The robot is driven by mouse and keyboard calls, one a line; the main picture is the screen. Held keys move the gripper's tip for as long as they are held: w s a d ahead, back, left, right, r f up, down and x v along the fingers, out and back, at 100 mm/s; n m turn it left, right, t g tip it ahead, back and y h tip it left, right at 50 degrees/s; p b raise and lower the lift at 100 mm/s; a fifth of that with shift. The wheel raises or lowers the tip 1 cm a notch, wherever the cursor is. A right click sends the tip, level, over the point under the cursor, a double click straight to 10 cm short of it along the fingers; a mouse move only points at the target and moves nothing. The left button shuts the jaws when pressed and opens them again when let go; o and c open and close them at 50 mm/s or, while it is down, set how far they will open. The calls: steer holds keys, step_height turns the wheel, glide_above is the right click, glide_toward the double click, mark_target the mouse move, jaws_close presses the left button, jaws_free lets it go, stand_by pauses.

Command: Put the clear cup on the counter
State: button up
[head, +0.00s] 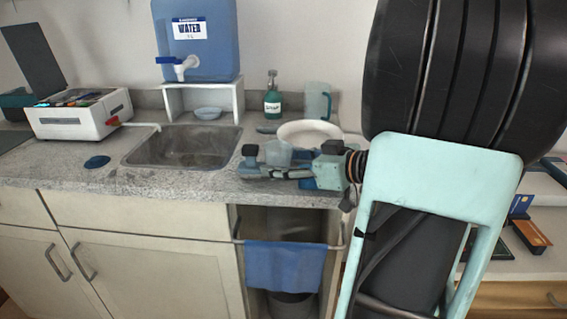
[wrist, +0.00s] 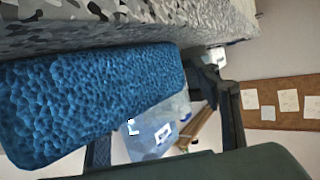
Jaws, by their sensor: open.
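In the head view a small pale translucent cup (head: 278,152) shows at the counter's front right, right beside my gripper (head: 252,162). My gripper is open and points left, low over the counter (head: 205,178). Whether the cup stands between the fingers or just behind them I cannot tell; its base is hidden by the gripper. A taller clear bluish mug with a handle (head: 317,100) stands at the back against the wall. In the wrist view the two dark fingers are apart, and a blue textured piece (wrist: 90,100) fills the left side close by.
A white plate (head: 310,133) lies behind my gripper, with a green soap bottle (head: 272,100) behind it. The sink (head: 185,148) is left. A blue towel (head: 285,268) hangs below the counter.

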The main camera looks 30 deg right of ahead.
steer(key=p+v, duration=0.3)
steer(key=v, duration=0.7)
steer(key=shift+s+d+r, duration=0.15)
steer(key=shift+s+r, duration=0.05)
steer(key=shift+r, duration=0.05)
steer(key=shift+s+d+r, duration=0.1)
steer(key=shift+s+d, duration=0.15)
steer(key=shift+s, duration=0.4)
